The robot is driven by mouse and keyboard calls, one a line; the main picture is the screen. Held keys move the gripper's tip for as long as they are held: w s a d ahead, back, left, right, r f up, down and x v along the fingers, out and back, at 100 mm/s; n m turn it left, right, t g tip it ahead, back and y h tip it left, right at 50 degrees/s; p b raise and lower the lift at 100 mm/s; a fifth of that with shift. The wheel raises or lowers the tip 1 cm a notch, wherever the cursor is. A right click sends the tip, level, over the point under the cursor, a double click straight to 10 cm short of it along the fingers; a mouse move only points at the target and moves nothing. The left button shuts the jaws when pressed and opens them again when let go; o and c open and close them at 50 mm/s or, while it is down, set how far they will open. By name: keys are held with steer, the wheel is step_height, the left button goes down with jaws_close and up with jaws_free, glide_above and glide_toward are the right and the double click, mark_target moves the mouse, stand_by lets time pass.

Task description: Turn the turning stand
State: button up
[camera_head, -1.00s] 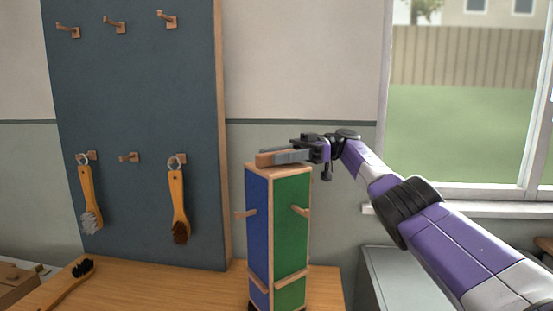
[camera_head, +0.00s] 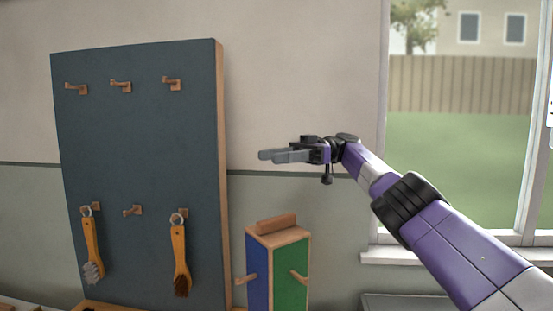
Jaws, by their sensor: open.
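The turning stand (camera_head: 292,268) is an upright box with a blue face on the left, a green face on the right and wooden pegs sticking out. A wooden bar handle (camera_head: 277,224) lies across its top. The lower part of the stand is cut off by the picture's bottom edge. My gripper (camera_head: 262,155) is open and empty. It hangs in the air above the handle, clear of it, with its fingers pointing left.
A dark pegboard (camera_head: 140,160) with several wooden hooks stands to the left. Two brushes hang on it, one with grey bristles (camera_head: 92,250) and one with brown bristles (camera_head: 181,262). A window (camera_head: 460,120) with a sill is at the right.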

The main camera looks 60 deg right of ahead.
steer(key=shift+r+p, duration=1.1)
steer(key=shift+r, duration=0.6)
